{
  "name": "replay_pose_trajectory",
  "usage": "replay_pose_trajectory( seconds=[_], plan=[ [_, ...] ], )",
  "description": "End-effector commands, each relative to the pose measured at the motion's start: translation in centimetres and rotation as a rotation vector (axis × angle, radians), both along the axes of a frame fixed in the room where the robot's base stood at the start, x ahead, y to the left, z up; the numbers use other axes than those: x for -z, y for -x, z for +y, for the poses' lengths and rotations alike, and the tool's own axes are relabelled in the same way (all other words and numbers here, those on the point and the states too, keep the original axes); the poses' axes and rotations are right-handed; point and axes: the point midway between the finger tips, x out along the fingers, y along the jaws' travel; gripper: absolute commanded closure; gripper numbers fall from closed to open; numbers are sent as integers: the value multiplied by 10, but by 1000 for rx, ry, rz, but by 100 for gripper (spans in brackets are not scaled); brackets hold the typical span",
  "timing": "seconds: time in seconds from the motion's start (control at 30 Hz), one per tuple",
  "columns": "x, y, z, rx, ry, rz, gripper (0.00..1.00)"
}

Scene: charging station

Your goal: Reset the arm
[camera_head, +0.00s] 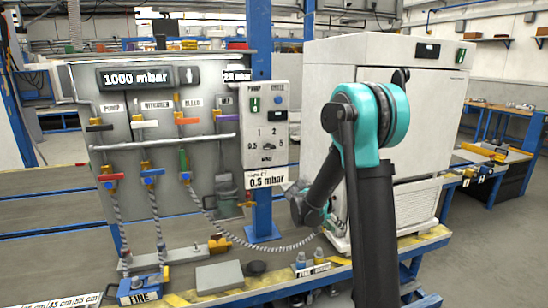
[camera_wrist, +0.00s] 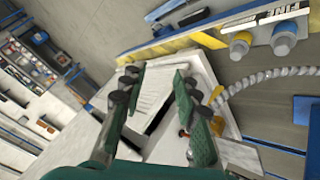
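My arm (camera_head: 345,150) rises from the lower right of the head view, bends at a teal elbow, and slopes down to the left in front of the white cabinet (camera_head: 410,62). My gripper (camera_wrist: 158,86) shows in the wrist view with its two green fingers well apart and nothing between them. A white panelled body (camera_wrist: 165,75) lies behind the fingers. In the head view the gripper's fingertips are too small and hidden to make out clearly.
A grey valve panel (camera_head: 155,170) with gauges and coloured handles stands left of the arm. A hose (camera_head: 250,245) runs along the blue-and-yellow-edged bench (camera_head: 395,245) below. A blue post (camera_head: 262,190) stands behind the switch box (camera_head: 267,125). A side bench (camera_head: 485,155) is at right.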

Motion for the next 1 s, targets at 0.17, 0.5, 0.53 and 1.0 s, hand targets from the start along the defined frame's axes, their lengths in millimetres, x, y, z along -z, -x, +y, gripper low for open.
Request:
replay_pose_trajectory(
  seconds=[0.17, 0.5, 0.53, 1.0],
  plan=[
    [-9, 57, -6, -93, -113, 70, 69],
    [-7, 164, 4, -294, -318, 132, 69],
    [-6, 174, 6, -312, -334, 134, 69],
    [17, 272, 41, -527, -509, 90, 69]
  ],
)
